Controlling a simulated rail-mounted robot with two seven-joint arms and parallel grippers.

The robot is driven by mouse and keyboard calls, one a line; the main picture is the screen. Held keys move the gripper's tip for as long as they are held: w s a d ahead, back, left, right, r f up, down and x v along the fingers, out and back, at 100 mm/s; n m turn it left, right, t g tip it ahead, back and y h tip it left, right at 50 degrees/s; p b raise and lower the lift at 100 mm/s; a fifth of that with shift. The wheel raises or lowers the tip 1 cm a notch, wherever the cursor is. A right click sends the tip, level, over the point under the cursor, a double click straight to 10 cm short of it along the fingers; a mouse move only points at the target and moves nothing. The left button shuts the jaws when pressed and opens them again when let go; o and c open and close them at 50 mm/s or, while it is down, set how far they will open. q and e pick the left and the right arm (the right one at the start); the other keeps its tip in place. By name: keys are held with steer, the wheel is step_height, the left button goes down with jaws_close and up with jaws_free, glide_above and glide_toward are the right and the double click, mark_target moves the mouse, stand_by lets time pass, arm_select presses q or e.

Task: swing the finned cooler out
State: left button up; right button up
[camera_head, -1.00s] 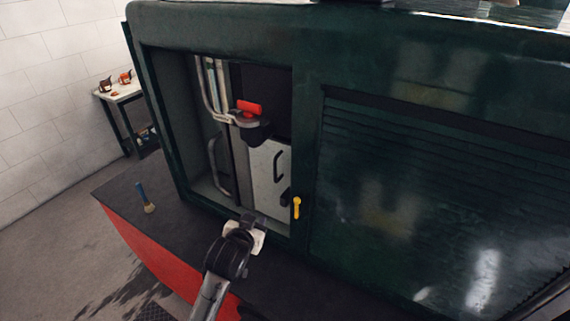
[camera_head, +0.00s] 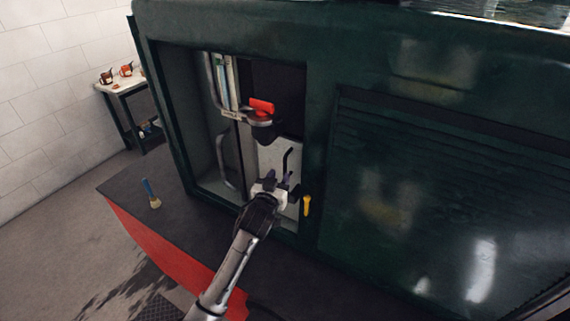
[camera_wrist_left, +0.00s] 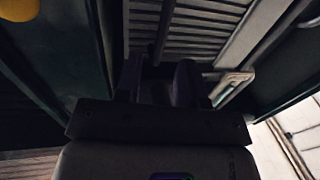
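The finned cooler appears to be the pale unit (camera_head: 270,156) low in the open bay of the green body, with a dark upright handle (camera_head: 286,160) on its front. In the left wrist view a slatted, finned face (camera_wrist_left: 195,22) fills the top middle, with a dark bar (camera_wrist_left: 161,32) in front of it. My left gripper (camera_head: 279,181) is at the bay opening, just below the handle. Its two fingers (camera_wrist_left: 159,85) stand apart, with the bar beyond and between them. I cannot tell whether they touch it. My right gripper is not in view.
A yellow lever (camera_head: 307,205) is on the frame close right of my gripper. A red-handled part (camera_head: 262,107) sits above the pale unit, with pipes (camera_head: 222,160) to the left. A brush (camera_head: 152,195) stands on the dark ledge (camera_head: 170,225). A side table (camera_head: 122,88) is further back.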

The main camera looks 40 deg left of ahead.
mark_target(284, 167)
arm_select(q)
steer(key=shift+p+x, duration=0.35)
steer(key=shift+x, duration=2.6)
jaws_close()
